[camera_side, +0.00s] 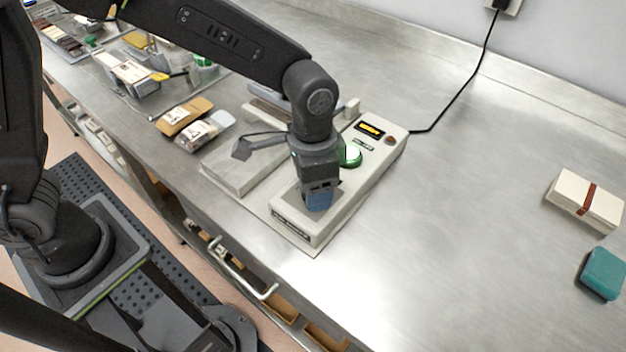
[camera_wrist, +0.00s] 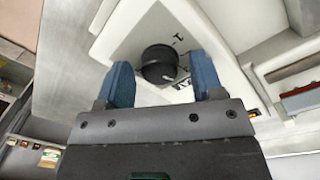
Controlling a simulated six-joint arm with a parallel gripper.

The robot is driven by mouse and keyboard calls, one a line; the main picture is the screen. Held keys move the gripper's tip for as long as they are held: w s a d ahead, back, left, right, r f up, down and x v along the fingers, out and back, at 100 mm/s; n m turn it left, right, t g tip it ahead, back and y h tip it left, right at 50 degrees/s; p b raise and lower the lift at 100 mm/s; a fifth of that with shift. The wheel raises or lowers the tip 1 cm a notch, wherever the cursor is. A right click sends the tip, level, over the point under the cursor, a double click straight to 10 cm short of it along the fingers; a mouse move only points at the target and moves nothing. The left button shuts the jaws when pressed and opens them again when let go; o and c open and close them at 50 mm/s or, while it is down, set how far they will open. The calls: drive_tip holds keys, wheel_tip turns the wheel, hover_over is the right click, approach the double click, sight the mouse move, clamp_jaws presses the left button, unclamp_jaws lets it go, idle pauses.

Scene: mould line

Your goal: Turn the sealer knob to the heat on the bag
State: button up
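The sealer (camera_side: 375,175) is a long cream machine on the steel bench in the side view. My gripper (camera_side: 320,199) is over its front end and hides the knob there. In the wrist view the round black knob (camera_wrist: 158,65) sits on a grey dial plate with dark marks and a pale pointer line. My gripper (camera_wrist: 160,75) is open, with one blue finger on each side of the knob; I cannot tell whether they touch it. Two small labelled bags (camera_side: 184,116) (camera_side: 203,134) lie left of the sealer; their print is too small to read.
The sealer carries a lit orange display (camera_side: 370,130), a green-ringed button (camera_side: 351,156) and a reddish lamp (camera_side: 389,141). A black cord (camera_side: 465,88) runs to the wall. A banded paper stack (camera_side: 573,194) and teal block (camera_side: 604,273) lie right. The bench between is clear.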

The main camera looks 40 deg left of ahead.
wheel_tip(320, 180, up, 14)
drive_tip(key=shift+w+a, duration=0.2)
drive_tip(key=shift+a, duration=0.1)
idle(0.4)
drive_tip(key=shift+f, duration=0.1)
drive_tip(key=s+a+n+t, duration=0.3)
drive_tip(key=s+a, duration=0.3)
drive_tip(key=a, duration=0.4)
drive_tip(key=s+a+n+t, duration=0.3)
drive_tip(key=s+a, duration=0.3)
drive_tip(key=a, duration=0.3)
drive_tip(key=shift+s+a+r+n, duration=0.25)
drive_tip(key=shift+s+a+n, duration=0.15)
drive_tip(key=shift+n, duration=0.2)
drive_tip(key=shift+o, duration=0.7)
drive_tip(key=shift+d, duration=0.1)
